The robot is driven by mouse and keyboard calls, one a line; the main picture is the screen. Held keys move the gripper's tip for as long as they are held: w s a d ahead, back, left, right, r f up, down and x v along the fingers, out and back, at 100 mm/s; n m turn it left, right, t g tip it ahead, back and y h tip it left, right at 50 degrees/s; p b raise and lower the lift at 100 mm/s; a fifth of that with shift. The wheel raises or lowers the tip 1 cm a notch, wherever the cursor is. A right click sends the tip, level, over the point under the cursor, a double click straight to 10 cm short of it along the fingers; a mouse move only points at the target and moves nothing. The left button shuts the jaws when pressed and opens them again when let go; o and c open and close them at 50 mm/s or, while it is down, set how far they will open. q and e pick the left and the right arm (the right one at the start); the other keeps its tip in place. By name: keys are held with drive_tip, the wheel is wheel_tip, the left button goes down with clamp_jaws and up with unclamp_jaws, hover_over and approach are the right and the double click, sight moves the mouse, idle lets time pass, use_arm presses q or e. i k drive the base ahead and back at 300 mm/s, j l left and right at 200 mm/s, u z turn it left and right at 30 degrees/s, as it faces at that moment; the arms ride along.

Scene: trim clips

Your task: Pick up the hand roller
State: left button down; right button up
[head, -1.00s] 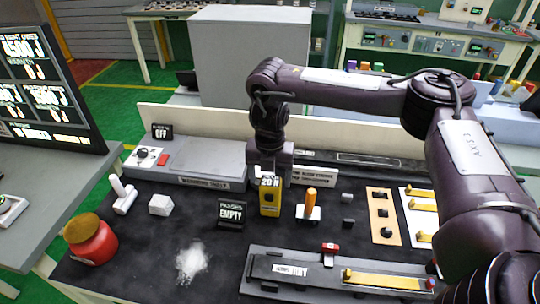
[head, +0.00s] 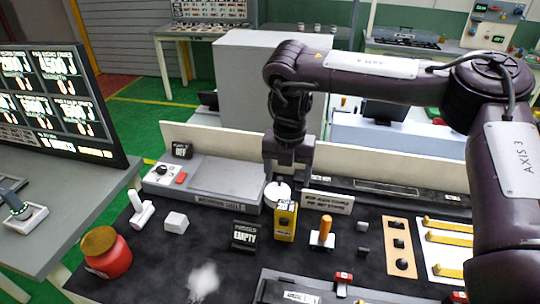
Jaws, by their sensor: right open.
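A tool with an upright orange handle (head: 326,227) on a pale and dark base stands right of the yellow box; it looks like the hand roller, though its roller part is too small to make out. A white T-shaped piece (head: 141,211) lies at the far left of the dark mat. My right gripper (head: 290,178) points down, open and empty, above and behind the yellow box (head: 286,222), left of the orange handle and apart from it. My left gripper is out of view.
A white round item (head: 277,192) sits behind the yellow box. A black "EMPTY" sign (head: 244,236), white cube (head: 176,221) and red jar (head: 106,254) stand to the left. Tan (head: 399,248) and white clip boards (head: 444,246) lie right. A pale wall (head: 400,171) closes the back.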

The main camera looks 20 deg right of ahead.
sight(323, 238)
drive_tip(key=k, duration=1.5)
